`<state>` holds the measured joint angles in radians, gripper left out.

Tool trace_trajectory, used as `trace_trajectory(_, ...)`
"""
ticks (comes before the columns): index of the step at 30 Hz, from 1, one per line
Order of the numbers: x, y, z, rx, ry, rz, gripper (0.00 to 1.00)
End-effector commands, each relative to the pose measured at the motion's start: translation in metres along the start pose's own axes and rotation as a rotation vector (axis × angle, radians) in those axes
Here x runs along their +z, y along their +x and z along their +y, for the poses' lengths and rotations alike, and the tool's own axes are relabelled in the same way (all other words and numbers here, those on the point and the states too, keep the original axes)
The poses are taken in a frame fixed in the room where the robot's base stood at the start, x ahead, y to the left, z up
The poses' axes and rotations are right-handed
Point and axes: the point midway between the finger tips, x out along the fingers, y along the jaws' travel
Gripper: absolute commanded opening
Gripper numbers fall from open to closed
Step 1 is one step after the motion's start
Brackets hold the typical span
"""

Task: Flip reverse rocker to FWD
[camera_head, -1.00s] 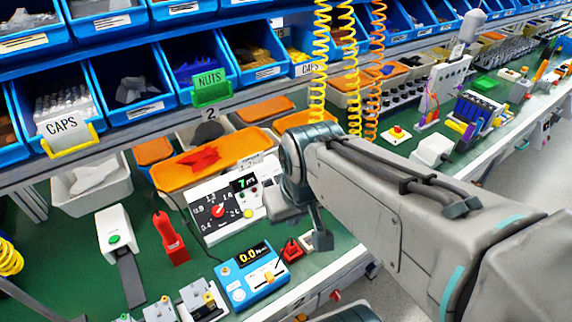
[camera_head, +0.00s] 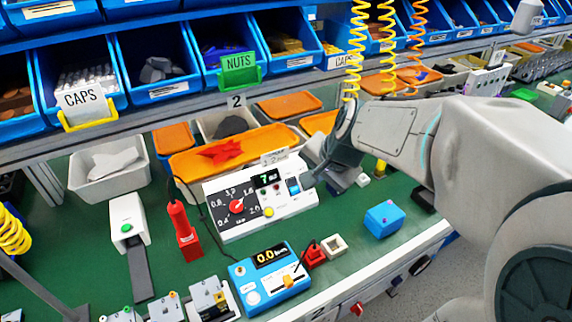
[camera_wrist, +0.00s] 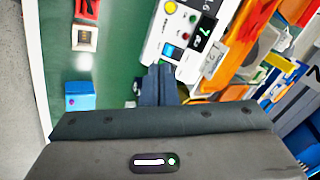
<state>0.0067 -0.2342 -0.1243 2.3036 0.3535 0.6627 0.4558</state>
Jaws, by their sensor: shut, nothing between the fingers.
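The white control panel (camera_head: 238,226) stands on the green bench, with a red dial, a small display reading 7, and a yellow button. A blue rocker (camera_head: 294,186) sits on its right part. In the wrist view the panel (camera_wrist: 153,41) is at the top, and the rocker (camera_wrist: 173,51) shows near its lower edge. The rocker's labels are too small to read. My gripper (camera_wrist: 160,69) is shut and empty, its dark fingertips close to the rocker. I cannot tell whether they touch it. In the head view my gripper (camera_head: 313,181) is just right of the rocker.
A blue box (camera_head: 384,217) lies right of the panel. A blue device (camera_head: 270,281) with a lit display and a red part (camera_head: 315,254) stand in front. Orange trays (camera_head: 187,166) are behind. A red tool (camera_head: 184,232) is on the left.

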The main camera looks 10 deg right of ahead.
Motion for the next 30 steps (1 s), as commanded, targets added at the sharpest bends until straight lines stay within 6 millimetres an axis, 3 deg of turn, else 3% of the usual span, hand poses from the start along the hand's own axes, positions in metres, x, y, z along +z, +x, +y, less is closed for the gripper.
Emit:
trace_trajectory(1, -0.012, 0.025, 0.002, -0.018, 0.101, 0.011, 0.00)
trace_trajectory(3, -0.029, 0.039, -0.002, -0.046, 0.231, 0.029, 0.00)
trace_trajectory(9, -0.054, 0.056, -0.007, -0.087, 0.415, 0.057, 0.00)
trace_trajectory(22, -0.055, 0.061, -0.008, -0.088, 0.422, 0.058, 0.00)
trace_trajectory(30, -0.057, 0.107, -0.010, -0.084, 0.422, 0.055, 0.00)
